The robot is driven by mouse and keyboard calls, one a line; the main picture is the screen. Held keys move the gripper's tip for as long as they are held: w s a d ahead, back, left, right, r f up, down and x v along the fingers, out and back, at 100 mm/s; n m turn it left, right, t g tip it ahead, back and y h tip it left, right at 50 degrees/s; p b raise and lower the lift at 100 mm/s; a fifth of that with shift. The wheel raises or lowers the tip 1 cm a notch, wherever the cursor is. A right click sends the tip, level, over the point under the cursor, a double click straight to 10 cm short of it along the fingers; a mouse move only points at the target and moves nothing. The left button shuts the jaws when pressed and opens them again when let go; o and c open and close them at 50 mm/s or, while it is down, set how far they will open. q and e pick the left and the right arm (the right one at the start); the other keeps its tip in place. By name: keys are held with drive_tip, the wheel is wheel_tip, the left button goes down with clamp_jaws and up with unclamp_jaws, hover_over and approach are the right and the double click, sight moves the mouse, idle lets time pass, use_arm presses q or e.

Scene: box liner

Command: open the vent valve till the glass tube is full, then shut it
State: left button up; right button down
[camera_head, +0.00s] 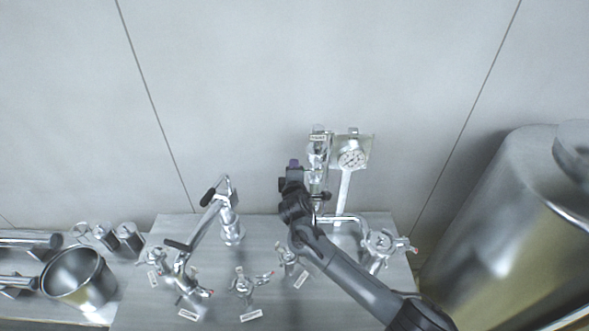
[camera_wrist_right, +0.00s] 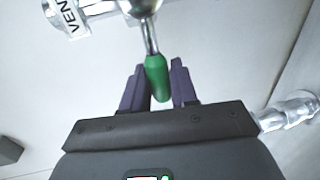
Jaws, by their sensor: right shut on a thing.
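The vent valve's lever has a green handle (camera_wrist_right: 157,78) and a metal stem, seen in the right wrist view. A white label reading "VEN" (camera_wrist_right: 70,15), cut off by the frame edge, sits beside the valve body. My right gripper (camera_wrist_right: 158,82) is shut on the green handle, with a purple finger on either side. In the head view my right gripper (camera_head: 294,168) is at the upright metal fitting (camera_head: 318,148), left of the gauge. The glass tube cannot be clearly made out there, nor its level. My left gripper is not in view.
A round gauge (camera_head: 352,159) stands on a post right of the fitting. A steel pot (camera_head: 78,278) is at left. A large steel vessel (camera_head: 500,225) fills the right.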

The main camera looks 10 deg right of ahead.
drive_tip(key=shift+f, duration=0.15)
drive_tip(key=c, duration=1)
unclamp_jaws()
drive_tip(key=shift+c, duration=0.2)
drive_tip(key=v, duration=1)
drive_tip(key=shift+s+b, duration=0.4)
drive_tip(key=shift+a, duration=0.1)
